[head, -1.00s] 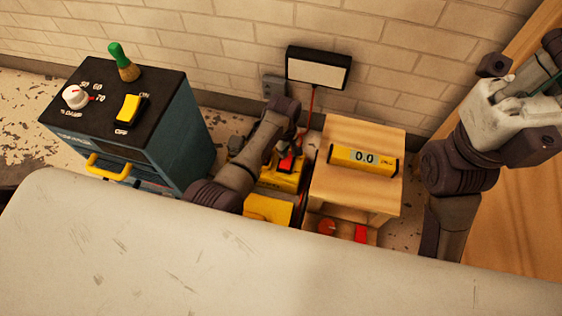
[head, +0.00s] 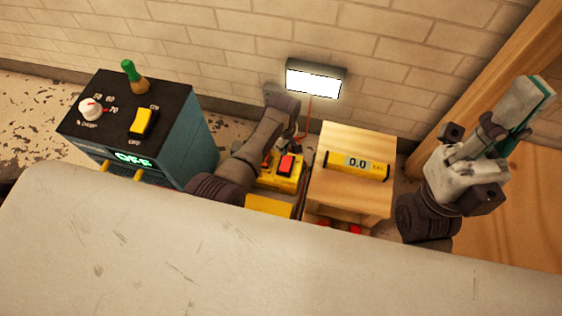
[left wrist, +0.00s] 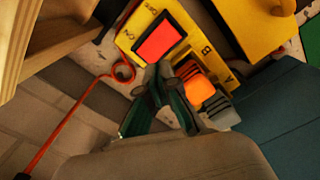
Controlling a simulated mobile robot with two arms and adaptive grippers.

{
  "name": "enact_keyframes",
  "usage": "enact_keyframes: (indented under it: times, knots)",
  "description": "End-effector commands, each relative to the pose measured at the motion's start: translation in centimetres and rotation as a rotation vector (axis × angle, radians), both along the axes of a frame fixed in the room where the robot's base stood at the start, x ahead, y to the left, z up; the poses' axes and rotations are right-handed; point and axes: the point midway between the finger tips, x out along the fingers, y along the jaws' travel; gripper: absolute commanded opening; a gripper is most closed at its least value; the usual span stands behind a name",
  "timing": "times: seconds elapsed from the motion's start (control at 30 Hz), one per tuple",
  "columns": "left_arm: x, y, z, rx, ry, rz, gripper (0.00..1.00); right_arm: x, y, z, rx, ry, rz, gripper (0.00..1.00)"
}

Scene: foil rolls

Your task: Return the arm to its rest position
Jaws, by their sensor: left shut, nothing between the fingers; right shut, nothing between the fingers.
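My left arm (head: 250,155) reaches in from the left, over the yellow box. In the head view its gripper is mostly hidden behind the wrist. In the left wrist view my left gripper (left wrist: 165,75) is shut and empty, its dark fingers in front of the yellow box with a red square switch (left wrist: 158,42) and an orange lit part (left wrist: 201,90). I cannot tell whether the fingers touch the box. My right gripper (head: 541,90) is at the far right, shut and empty, pointing up, clear of the wooden stand.
A teal cabinet (head: 190,150) with a dial and yellow switch stands left; its display reads OFF. A wooden stand (head: 340,195) holds a yellow gauge (head: 358,166) reading 0.0. A panel (head: 315,79) glows at the brick wall. A pale surface (head: 280,260) fills the front.

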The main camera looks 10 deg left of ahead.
Motion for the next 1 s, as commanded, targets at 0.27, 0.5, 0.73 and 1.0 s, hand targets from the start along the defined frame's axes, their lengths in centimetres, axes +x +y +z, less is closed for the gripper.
enact_keyframes:
  times: [0.27, 0.5, 0.73, 1.0]
  knots:
    - [0.0, 0.0, 1.2, 0.001, 0.0, 0.0, 0.0, -0.3, -0.1, 0.3, 0.002, 0.024, 0.001, 0.0]
    - [0.0, 0.0, 1.1, 0.0, 0.0, 0.0, 0.0, -0.3, -0.1, 0.3, 0.002, 0.024, 0.001, 0.0]
    - [0.0, 0.0, 1.1, 0.0, -0.001, 0.0, 0.0, -0.3, -0.1, 0.3, 0.002, 0.023, 0.002, 0.0]
    - [4.9, 0.5, 3.4, -0.028, -0.361, -0.137, 0.0, -0.3, -0.1, 0.3, 0.002, 0.021, 0.002, 0.0]
